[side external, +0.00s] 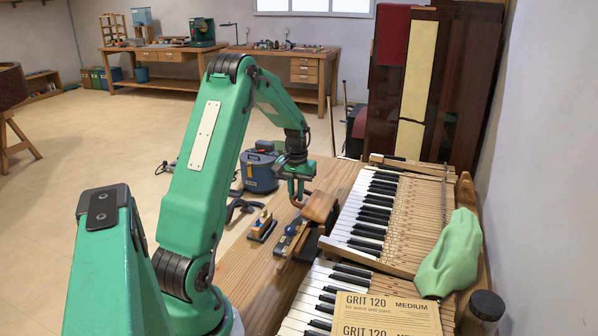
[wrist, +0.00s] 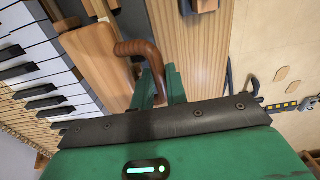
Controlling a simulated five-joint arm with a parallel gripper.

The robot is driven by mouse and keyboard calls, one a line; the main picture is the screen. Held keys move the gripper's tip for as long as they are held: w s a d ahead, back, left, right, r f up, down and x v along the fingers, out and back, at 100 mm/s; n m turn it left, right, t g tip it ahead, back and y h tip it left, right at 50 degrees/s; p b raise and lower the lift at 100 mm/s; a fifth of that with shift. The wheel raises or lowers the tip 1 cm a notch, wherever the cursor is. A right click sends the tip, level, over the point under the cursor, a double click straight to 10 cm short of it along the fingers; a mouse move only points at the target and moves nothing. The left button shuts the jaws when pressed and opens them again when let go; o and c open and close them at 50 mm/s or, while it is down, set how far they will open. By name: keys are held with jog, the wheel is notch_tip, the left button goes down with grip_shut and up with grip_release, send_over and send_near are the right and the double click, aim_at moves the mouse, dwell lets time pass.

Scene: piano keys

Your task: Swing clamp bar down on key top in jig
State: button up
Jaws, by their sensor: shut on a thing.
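My gripper (side external: 297,196) is low over the bench in the side view. In the wrist view its two green fingers (wrist: 165,86) are closed on a curved brown handle (wrist: 140,48). A wooden block (wrist: 97,60) lies right beside the handle's left end; it also shows in the side view (side external: 319,207). I cannot tell whether block and handle are joined as the clamp bar. A dark jig-like fixture with wooden parts (side external: 293,242) sits on the bench just below and in front of the block. The key top cannot be made out.
Piano keyboards (side external: 372,208) lie to the right, close to the block. A small wooden and blue tool (side external: 262,226) stands left of the fixture.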

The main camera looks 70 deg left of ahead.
jog(key=shift+s+a+f, duration=0.15)
jog(key=shift+f, duration=0.7)
jog(key=o, duration=0.7)
jog(key=shift+r, duration=0.1)
jog(key=shift+r, duration=2.9)
